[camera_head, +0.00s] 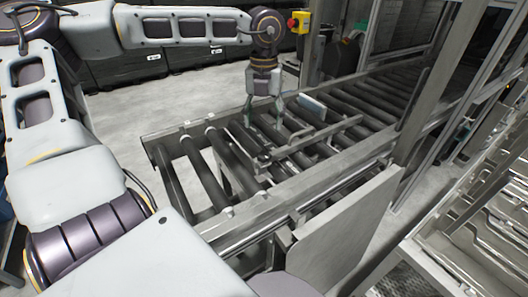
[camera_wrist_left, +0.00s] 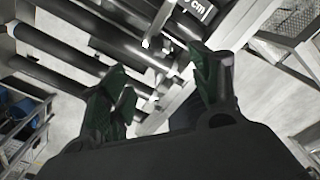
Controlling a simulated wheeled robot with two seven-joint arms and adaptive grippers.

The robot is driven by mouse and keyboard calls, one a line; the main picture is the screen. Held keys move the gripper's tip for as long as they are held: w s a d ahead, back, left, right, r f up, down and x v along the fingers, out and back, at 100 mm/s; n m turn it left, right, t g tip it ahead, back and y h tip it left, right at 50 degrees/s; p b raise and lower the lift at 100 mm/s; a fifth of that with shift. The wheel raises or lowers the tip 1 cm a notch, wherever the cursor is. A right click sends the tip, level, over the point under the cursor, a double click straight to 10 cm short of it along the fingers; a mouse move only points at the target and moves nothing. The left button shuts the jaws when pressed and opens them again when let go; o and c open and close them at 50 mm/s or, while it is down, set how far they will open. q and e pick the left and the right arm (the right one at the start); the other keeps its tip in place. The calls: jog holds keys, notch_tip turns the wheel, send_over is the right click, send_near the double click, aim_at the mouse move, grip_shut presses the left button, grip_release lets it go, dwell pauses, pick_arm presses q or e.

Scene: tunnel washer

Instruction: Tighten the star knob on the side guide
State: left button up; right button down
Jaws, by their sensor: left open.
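The side guide (camera_head: 318,137) is a pale metal bar lying slantwise across the dark rollers. A small dark fitting (camera_head: 262,159) sits at its near left end; I cannot tell if it is the star knob. My left gripper (camera_head: 265,121) points down above the rollers, behind and above that fitting. Its fingers are apart with nothing visible between them. In the left wrist view the left gripper (camera_wrist_left: 160,68) shows two separated fingers with dark green pads, and rails and rollers lie beyond. No star knob shows clearly in either view. My right gripper is not in view.
The roller conveyor (camera_head: 180,135) has a raised metal frame around the rollers. A small pale plate (camera_head: 312,104) stands beside the gripper. A yellow box with a red button (camera_head: 298,22) is behind. A metal panel (camera_head: 345,235) and machine posts stand at the right.

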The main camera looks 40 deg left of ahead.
pick_arm(q)
send_over(264, 154)
notch_tip(264, 154, down, 6)
jog(key=shift+s+d+r, duration=0.1)
jog(key=shift+r, duration=0.15)
notch_tip(264, 154, down, 4)
jog(key=shift+f, duration=1.35)
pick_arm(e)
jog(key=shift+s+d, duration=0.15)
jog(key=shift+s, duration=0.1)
